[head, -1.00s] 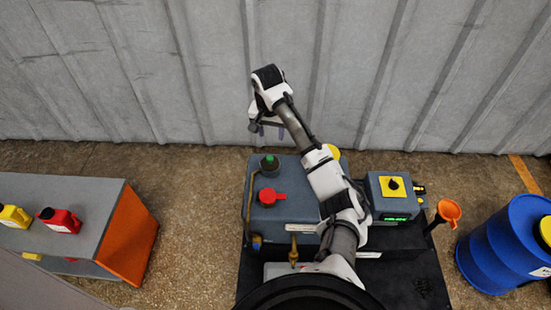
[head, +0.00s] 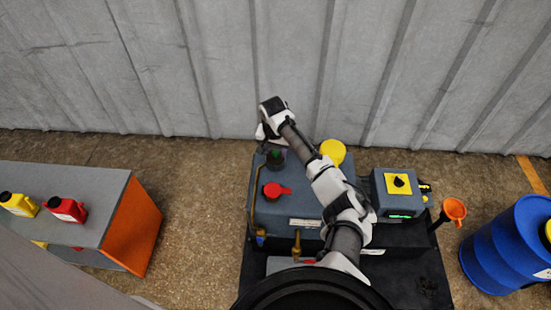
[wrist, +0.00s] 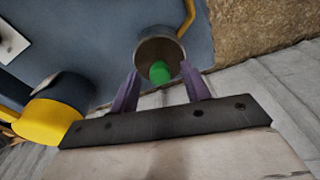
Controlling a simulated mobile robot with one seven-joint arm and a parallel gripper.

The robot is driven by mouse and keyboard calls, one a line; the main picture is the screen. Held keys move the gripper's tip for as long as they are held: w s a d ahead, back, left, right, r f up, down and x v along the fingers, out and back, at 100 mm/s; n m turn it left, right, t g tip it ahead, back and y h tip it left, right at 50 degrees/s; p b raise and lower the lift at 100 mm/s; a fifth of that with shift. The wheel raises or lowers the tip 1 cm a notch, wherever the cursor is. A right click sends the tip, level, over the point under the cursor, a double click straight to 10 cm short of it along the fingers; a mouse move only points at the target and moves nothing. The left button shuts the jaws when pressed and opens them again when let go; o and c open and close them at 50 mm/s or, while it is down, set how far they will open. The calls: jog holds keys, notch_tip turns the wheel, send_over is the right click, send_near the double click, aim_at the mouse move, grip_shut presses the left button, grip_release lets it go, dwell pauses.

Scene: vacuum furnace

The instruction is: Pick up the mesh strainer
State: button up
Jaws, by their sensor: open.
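A green piece (wrist: 160,71), which I take for the mesh strainer's top, sits inside a round metal-rimmed port (wrist: 151,46). In the head view the green piece (head: 275,154) shows small at the top of the grey-blue tank; its mesh is hidden. My gripper (wrist: 159,70) is open, with its two purple fingers apart on either side of the green piece in the wrist view. Nothing is held. I cannot tell how far the fingertips are above the port.
The tank (head: 290,208) carries a red cap (head: 274,190), a yellow cap (head: 333,151) and brass fittings. A control box (head: 398,195) stands to its right, with an orange funnel (head: 454,209) and blue drum (head: 507,245) beyond. The corrugated wall (head: 140,70) rises close behind.

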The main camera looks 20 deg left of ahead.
grip_shut()
dwell(0.3)
jog(key=shift+r, duration=0.1)
